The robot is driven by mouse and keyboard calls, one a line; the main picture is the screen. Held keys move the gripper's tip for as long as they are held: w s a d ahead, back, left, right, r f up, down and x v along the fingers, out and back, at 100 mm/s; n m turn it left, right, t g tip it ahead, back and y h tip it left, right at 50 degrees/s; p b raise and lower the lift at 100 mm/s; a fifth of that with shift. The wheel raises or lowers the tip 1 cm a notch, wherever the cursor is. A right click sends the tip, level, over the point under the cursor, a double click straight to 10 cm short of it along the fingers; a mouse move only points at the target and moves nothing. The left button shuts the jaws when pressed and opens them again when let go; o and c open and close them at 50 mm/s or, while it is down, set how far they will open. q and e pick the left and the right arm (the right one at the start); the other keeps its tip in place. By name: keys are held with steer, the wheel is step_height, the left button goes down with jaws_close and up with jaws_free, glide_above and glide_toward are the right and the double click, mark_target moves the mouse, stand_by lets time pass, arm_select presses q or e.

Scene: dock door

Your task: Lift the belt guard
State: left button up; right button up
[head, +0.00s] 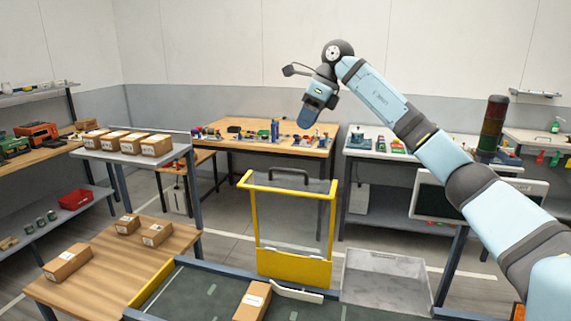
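The belt guard (294,267) stands upright across the conveyor in the middle of the head view. It has a yellow frame, a clear panel and a solid yellow lower part. A black handle (291,171) sits at its top bar. My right gripper (306,118) hangs in the air above the guard in the picture, apart from the handle. Its fingers point down and are too small and hidden by the wrist to tell their opening. My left gripper is out of view.
The dark conveyor belt (205,291) carries a cardboard box (252,301) near a white bar (297,292). A grey crate (384,284) is right of the guard. A wooden table (100,260) with boxes stands left. A monitor (436,203) and a signal tower (491,128) are right.

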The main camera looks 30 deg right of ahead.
steer(key=x, duration=0.4)
steer(key=p+x, duration=0.1)
steer(key=x, duration=0.2)
steer(key=d+p+x, duration=0.1)
steer(key=x, duration=0.3)
steer(key=shift+w+a+f, duration=0.1)
steer(key=shift+a+f, duration=0.1)
steer(key=shift+f, duration=0.25)
steer(key=shift+w+a+f, duration=0.1)
steer(key=shift+a+f, duration=0.1)
steer(key=shift+f, duration=0.35)
jaws_close()
